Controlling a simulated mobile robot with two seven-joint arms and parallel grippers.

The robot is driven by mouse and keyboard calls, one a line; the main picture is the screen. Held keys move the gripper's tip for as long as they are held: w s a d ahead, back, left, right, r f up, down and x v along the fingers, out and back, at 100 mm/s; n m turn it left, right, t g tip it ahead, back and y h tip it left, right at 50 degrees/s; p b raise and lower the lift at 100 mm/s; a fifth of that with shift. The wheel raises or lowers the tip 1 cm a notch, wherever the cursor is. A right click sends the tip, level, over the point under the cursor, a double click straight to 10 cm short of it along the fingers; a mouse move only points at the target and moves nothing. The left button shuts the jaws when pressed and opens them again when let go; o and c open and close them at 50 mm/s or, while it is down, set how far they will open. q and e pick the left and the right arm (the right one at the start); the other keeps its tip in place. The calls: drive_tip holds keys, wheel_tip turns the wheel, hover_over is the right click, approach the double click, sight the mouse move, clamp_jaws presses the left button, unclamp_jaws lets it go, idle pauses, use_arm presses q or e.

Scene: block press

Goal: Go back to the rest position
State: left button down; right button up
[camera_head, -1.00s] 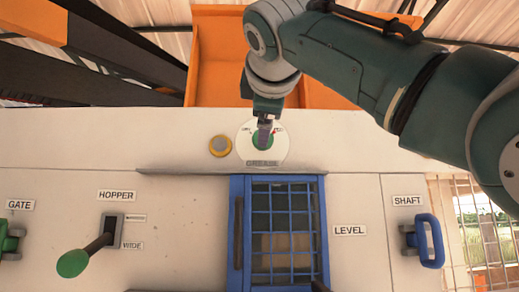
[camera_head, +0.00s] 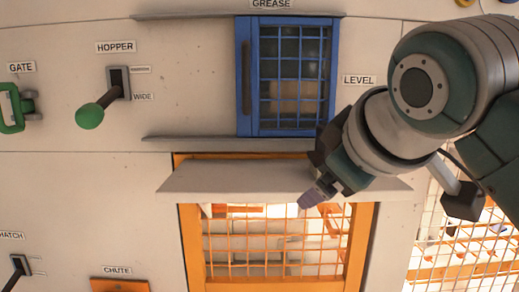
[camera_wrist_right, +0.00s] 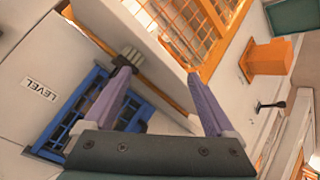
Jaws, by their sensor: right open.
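My right gripper (camera_head: 316,192) hangs in front of the panel, by the grey hood over the orange-framed mesh opening. In the right wrist view its two purple fingers (camera_wrist_right: 163,75) are spread apart with nothing between them. The right arm comes in from the right and hides part of the panel right of the blue grille door. My left gripper is in neither view.
The blue grille door (camera_head: 290,75) is closed, with a grey ledge below it. A sloping grey hood (camera_head: 240,180) juts out above the orange frame (camera_head: 192,245). A green-knobbed hopper lever (camera_head: 90,115) and a green gate handle (camera_head: 12,108) stick out at left.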

drive_tip(key=s+d+f+m+g+p, duration=0.1)
drive_tip(key=s+d+f+m+g, duration=0.2)
drive_tip(key=s, duration=1.2)
drive_tip(key=s+d+f+m+g+h+p, duration=0.1)
drive_tip(key=s+d+f+m+g, duration=0.3)
drive_tip(key=s, duration=1)
wheel_tip(320, 180, down, 5)
drive_tip(key=shift+s+d+r+p, duration=0.1)
drive_tip(key=shift+s+d+p, duration=0.25)
drive_tip(key=shift+d+p, duration=0.6)
drive_tip(key=shift+d, duration=0.15)
